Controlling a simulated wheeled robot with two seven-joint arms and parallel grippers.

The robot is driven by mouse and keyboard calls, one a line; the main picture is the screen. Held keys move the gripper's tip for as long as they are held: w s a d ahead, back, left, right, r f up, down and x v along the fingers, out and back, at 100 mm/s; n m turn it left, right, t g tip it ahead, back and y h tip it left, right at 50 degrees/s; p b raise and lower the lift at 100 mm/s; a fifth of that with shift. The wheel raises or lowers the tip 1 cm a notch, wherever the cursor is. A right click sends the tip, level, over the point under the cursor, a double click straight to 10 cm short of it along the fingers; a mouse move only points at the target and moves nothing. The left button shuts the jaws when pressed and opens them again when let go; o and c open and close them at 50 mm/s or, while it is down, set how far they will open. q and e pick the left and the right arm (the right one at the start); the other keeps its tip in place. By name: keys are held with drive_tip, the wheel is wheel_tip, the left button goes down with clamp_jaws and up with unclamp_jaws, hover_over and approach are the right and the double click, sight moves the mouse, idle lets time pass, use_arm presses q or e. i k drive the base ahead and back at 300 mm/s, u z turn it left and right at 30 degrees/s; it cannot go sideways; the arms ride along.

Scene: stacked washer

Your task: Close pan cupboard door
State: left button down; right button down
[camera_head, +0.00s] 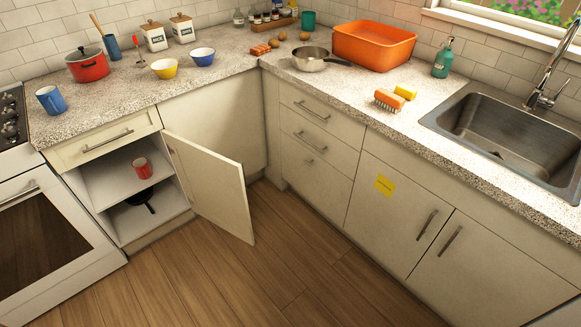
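The pan cupboard door (213,185) is a cream panel hinged on the right side of its opening, under the left counter. It stands wide open, swung out over the floor. Inside the cupboard, a red mug (142,168) is on the upper shelf (107,185) and a dark pan (143,197) is on the lower level, partly in shadow. The cupboard's drawer (105,137) above is shut. Neither of my grippers shows in the head view.
The wooden floor (240,284) in front is clear. An oven (52,235) stands left of the cupboard. Shut drawers (316,139) and sink cupboard doors (395,212) line the right. The counter holds a red pot (88,67), bowls, an orange basin (373,46) and a sink (510,139).

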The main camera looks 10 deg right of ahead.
sight(214, 185)
drive_tip(key=z, duration=0.5)
drive_tip(key=i, duration=0.7)
drive_tip(key=u, duration=0.5)
drive_tip(key=i, duration=1)
drive_tip(key=u, duration=0.95)
